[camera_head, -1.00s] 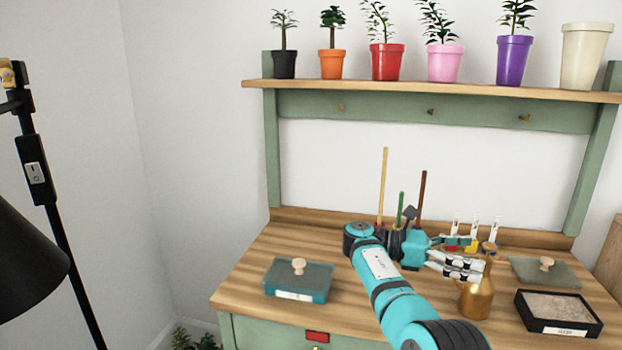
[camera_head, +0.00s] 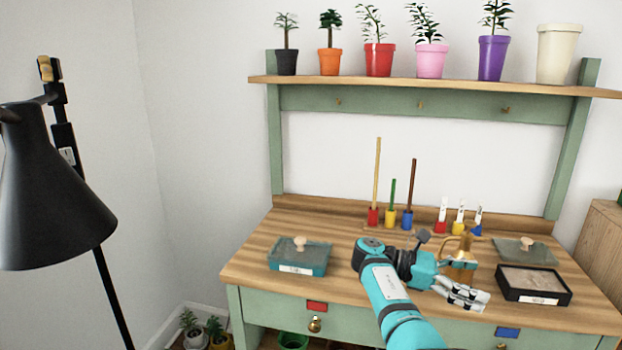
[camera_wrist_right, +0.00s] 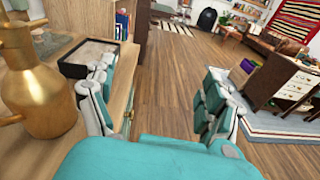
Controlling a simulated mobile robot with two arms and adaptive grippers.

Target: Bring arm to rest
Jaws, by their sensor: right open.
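My right arm reaches in from the bottom of the head view, and its gripper (camera_head: 462,293) hangs over the front right part of the wooden bench top (camera_head: 250,262). The gripper is open and empty. In the right wrist view my right gripper (camera_wrist_right: 160,110) has its fingers spread wide, with only floor between them. A brass watering can (camera_head: 462,268) stands just behind the gripper in the head view; it is large at the left of the wrist view (camera_wrist_right: 35,85). My left gripper is in neither view.
A black tray of soil (camera_head: 533,284) stands right of the gripper. A teal lidded box (camera_head: 298,258) is at left. Coloured stick holders (camera_head: 390,218) and small tools (camera_head: 459,222) stand at the back. Potted plants (camera_head: 379,58) line the shelf. A black lamp (camera_head: 50,190) stands left.

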